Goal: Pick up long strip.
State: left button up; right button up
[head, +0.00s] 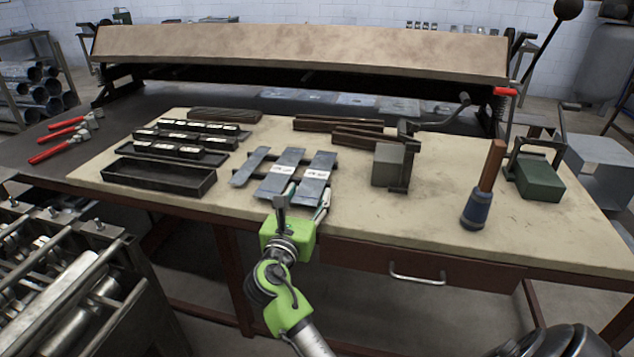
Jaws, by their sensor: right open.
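Several grey metal strips lie side by side on the beige bench top, left of its middle in the head view: a narrow left strip (250,167), a wider middle strip (287,160) and a wider right strip (321,163). The two wider ones carry small white labels too small to read. I cannot tell for certain which is the long strip. My right gripper (300,198), green with grey fingers, is open at the near ends of the two wider strips and partly covers them. I cannot tell whether it touches them. My left gripper is not in view.
Black trays (160,176) stand left of the strips. A long bending machine (300,50) lies behind.

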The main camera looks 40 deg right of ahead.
jog(key=shift+x, duration=1)
jog(key=shift+a, duration=0.1)
jog(key=shift+c, duration=0.7)
jog(key=c, duration=0.7)
jog(key=shift+r, duration=0.1)
